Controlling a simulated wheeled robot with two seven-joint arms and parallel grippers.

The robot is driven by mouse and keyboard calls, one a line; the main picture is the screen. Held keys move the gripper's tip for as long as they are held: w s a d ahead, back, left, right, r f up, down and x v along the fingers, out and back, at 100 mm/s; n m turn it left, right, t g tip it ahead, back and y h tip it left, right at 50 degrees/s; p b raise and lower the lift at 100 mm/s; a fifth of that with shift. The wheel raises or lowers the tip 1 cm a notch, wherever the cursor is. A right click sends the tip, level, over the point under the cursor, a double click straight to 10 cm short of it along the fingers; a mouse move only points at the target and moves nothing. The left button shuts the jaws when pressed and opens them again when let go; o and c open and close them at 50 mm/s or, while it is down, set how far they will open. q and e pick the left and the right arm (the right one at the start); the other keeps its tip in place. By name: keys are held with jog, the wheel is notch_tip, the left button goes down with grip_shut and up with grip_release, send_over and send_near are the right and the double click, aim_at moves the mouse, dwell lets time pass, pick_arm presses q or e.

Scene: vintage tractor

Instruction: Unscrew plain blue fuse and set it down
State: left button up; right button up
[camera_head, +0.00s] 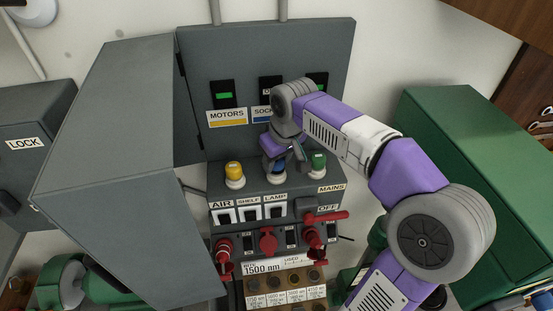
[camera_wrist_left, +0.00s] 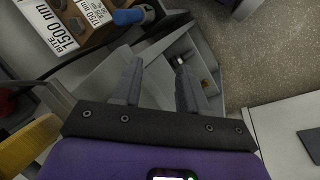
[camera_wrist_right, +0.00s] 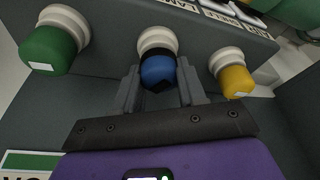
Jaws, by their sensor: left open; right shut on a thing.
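The blue fuse (camera_wrist_right: 158,72) sits in a white collar (camera_wrist_right: 158,40) on the grey fuse ledge, between a green fuse and a yellow fuse. In the head view the blue fuse (camera_head: 279,170) is partly hidden by my right gripper (camera_head: 281,158). In the right wrist view my right gripper (camera_wrist_right: 160,88) is shut on the blue fuse, one finger on each side. I cannot tell whether its thread is loose. My left gripper (camera_wrist_left: 158,75) is open and empty above a grey tray (camera_wrist_left: 208,68) holding small parts. It is not visible in the head view.
The yellow fuse (camera_head: 234,172) and green fuse (camera_head: 318,162) stand close on either side. Below are switches (camera_head: 249,213) and red plugs (camera_head: 267,240). The open grey cabinet door (camera_head: 110,160) stands left. A wooden block with labels (camera_head: 285,293) is below. A green cabinet (camera_head: 460,190) is right.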

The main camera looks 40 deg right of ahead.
jog(key=o, duration=0.6)
jog(key=m+h, duration=0.1)
jog(key=m, duration=0.4)
jog(key=shift+m+g, duration=0.3)
jog(key=m, duration=0.3)
jog(key=m+g+h, duration=0.1)
jog(key=m, duration=0.2)
jog(key=shift+m+h, duration=0.3)
